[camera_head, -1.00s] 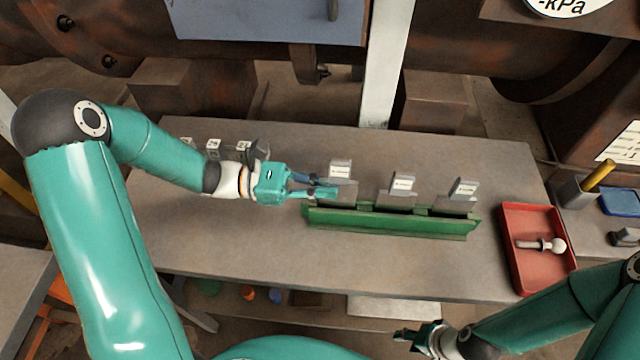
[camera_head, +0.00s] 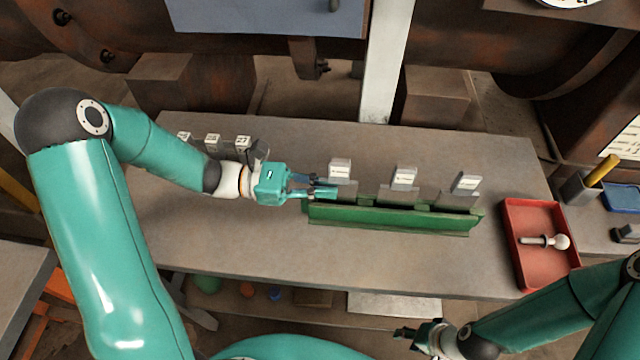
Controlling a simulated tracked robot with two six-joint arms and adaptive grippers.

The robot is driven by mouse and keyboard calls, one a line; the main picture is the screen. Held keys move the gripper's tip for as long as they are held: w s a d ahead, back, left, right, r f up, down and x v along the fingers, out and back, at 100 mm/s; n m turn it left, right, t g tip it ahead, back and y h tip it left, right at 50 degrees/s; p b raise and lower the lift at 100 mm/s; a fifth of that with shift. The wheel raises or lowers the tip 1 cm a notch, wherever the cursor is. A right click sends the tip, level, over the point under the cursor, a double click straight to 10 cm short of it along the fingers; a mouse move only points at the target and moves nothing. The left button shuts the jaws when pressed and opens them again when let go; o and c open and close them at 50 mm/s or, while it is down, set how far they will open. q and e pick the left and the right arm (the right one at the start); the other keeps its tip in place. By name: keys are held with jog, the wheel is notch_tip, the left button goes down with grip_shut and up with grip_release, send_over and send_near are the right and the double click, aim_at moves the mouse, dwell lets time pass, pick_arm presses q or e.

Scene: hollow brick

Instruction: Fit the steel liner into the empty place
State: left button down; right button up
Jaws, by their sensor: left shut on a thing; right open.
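A long green rack (camera_head: 390,217) stands on the grey bench, with grey steel plates standing in it. Each plate has a white-labelled block at its top: a left one (camera_head: 340,171), a middle one (camera_head: 404,178) and a right one (camera_head: 466,183). My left gripper (camera_head: 324,190) is at the rack's left end, shut on the lower part of the left plate. The fingers partly hide this plate, and I cannot tell how deep it sits in the rack. My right gripper (camera_head: 408,335) is open and empty, low in front of the bench.
Several small labelled blocks (camera_head: 213,141) stand at the bench's back left, behind my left forearm. A red tray (camera_head: 512,215) with a white, ball-ended tool (camera_head: 545,241) lies at the right. The bench in front of the rack is clear.

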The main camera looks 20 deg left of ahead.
pick_arm(q)
jog(key=c, duration=1.2)
grip_release()
jog(key=v, duration=1.2)
